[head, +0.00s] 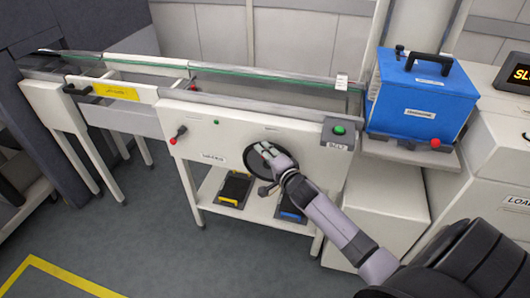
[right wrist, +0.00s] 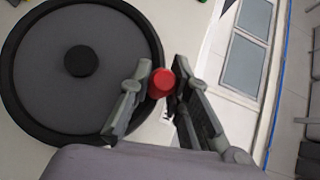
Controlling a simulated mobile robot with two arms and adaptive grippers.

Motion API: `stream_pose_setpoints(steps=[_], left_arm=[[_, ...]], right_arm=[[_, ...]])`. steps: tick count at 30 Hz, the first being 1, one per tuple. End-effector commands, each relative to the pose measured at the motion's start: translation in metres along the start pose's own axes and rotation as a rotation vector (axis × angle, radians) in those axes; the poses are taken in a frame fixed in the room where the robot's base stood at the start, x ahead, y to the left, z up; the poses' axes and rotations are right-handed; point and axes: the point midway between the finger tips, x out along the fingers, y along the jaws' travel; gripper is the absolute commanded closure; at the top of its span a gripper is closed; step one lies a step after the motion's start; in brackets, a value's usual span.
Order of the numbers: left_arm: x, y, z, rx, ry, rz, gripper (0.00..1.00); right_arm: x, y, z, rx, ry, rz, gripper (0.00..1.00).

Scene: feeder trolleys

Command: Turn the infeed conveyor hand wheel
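The hand wheel (head: 254,175) is a dark disc on the white front panel of the infeed conveyor (head: 225,140). In the right wrist view the wheel (right wrist: 45,75) shows a black rim, a grey face and a black hub. A red knob (right wrist: 160,83) stands at its right edge. My right gripper (head: 267,150) is at the wheel in the head view. In the right wrist view its two fingers (right wrist: 161,80) lie close on both sides of the knob and appear to touch it. My left gripper is out of view.
A red-tipped lever (head: 178,134) sits left of the wheel, and a green button (head: 340,130) is to its right. A blue box (head: 422,95) stands at the conveyor's right end. Black bins (head: 235,188) lie on the shelf below. Floor at front left is clear.

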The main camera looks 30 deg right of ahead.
Motion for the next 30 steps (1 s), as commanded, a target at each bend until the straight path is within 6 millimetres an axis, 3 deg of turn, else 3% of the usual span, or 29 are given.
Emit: stream_pose_setpoints(steps=[6,23,30], left_arm=[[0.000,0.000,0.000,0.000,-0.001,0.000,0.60],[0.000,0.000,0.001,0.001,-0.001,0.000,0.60],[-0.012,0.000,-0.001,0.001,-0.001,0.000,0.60]], right_arm=[[0.000,0.001,0.000,0.000,0.000,0.001,1.00],[0.000,0.001,0.001,0.001,0.000,0.003,1.00],[0.002,-0.003,0.003,-0.027,-0.001,0.030,1.00]])
